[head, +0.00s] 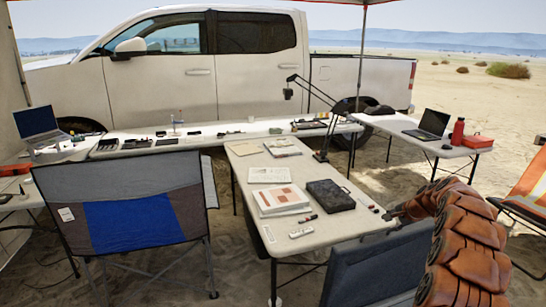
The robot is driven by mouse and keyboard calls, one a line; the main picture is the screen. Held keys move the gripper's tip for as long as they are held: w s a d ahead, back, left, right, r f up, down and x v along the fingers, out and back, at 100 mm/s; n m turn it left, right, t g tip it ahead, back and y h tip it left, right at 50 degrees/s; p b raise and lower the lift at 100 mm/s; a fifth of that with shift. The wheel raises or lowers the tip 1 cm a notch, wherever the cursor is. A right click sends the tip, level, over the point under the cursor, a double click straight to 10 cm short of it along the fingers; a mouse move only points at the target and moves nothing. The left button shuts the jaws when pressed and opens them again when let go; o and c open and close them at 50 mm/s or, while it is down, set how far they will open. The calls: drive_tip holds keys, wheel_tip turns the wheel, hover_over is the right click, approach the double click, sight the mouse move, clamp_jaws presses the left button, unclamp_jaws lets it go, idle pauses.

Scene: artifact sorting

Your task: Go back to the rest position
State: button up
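My arm, with brown-orange segments, rises at the lower right of the head view. Its end, my gripper (392,213), is small and dark at the right edge of the middle table (345,229), near a small red-tipped item (374,209). I cannot tell whether its fingers are open or shut, or whether it touches anything. No held thing is visible. The arm hides part of the ground and of the chair at the lower right.
The middle table holds a black case (330,196), papers and a book stack (281,200). Folding chairs (130,215) stand in front. A long table with small items stands before a white pickup (165,80). A right table holds a laptop (433,124) and red bottle (458,131). Sand lies around.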

drive_tip(key=s+a+r+n+g+y, duration=0.15)
drive_tip(key=s+a+r+n, duration=0.3)
drive_tip(key=s+a, duration=0.7)
drive_tip(key=s+a+r+n+g+y, duration=0.1)
drive_tip(key=s+a+r+n+g, duration=0.45)
drive_tip(key=a, duration=0.95)
drive_tip(key=s+a+n+h, duration=0.1)
drive_tip(key=s+a, duration=0.2)
drive_tip(key=s, duration=0.7)
drive_tip(key=s+a+n+h, duration=0.1)
drive_tip(key=s+a, duration=0.2)
drive_tip(key=s, duration=0.6)
drive_tip(key=s+d+f+n+g+h, duration=0.1)
drive_tip(key=s, duration=1)
drive_tip(key=s+d+f+n+g+h, duration=0.1)
drive_tip(key=s+f+n, duration=0.1)
drive_tip(key=s, duration=0.9)
drive_tip(key=shift+d, duration=0.2)
drive_tip(key=shift+h, duration=0.25)
